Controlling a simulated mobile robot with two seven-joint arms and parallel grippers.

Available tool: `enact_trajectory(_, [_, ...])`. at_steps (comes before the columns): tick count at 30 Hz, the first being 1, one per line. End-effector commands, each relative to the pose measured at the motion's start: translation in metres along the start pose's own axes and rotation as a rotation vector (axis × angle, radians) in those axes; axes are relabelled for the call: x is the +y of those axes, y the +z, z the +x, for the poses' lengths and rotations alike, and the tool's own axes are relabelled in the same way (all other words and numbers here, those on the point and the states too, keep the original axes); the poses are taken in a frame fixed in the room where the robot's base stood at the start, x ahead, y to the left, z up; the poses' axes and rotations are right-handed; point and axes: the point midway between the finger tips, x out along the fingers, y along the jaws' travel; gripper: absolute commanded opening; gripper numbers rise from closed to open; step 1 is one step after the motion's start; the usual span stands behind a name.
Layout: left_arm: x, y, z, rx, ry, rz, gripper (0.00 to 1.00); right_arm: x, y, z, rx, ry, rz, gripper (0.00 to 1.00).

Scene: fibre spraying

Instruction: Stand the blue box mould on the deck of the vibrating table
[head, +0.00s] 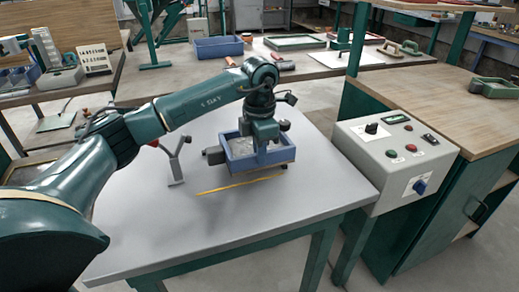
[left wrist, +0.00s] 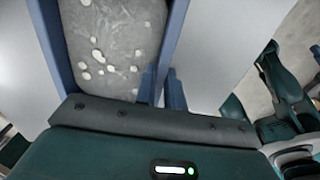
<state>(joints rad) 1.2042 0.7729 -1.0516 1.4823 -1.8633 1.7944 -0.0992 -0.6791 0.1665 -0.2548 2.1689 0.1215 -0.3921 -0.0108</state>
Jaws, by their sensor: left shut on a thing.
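The blue box mould (head: 238,165) is over the grey deck of the vibrating table (head: 310,200) in the head view, roughly level. It holds a grey mix with pale lumps, seen from above in the left wrist view, where a blue mould wall (left wrist: 52,40) shows. My left gripper (head: 264,140) points down and is shut on the mould's wall on the right side. I cannot tell for sure whether the mould's underside touches the deck or hangs just above it. My right gripper is not in view.
A yellow line (head: 240,185) lies on the deck in front of the mould. A grey upright bracket (head: 176,160) stands to its left. A control box (head: 395,155) stands at the deck's right edge. The front and right of the deck are clear.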

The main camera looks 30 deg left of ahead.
Motion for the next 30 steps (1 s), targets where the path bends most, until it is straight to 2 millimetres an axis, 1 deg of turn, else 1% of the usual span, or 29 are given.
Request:
enact_trajectory(2, [0.001, -0.005, -0.002, -0.006, 0.005, -0.002, 0.00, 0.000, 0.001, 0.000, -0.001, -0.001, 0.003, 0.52])
enact_trajectory(16, [0.001, -0.037, 0.000, -0.004, 0.005, -0.002, 0.00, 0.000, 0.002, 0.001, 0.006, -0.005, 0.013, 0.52])
enact_trajectory(18, [0.001, -0.036, 0.006, -0.004, 0.003, -0.001, 0.00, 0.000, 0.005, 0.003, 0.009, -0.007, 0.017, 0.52])
enact_trajectory(21, [0.001, -0.036, 0.011, -0.005, 0.003, -0.001, 0.00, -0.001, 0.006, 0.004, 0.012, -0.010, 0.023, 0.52])
enact_trajectory(30, [0.001, -0.035, 0.017, -0.005, 0.004, -0.001, 0.00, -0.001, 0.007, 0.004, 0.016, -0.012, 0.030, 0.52])
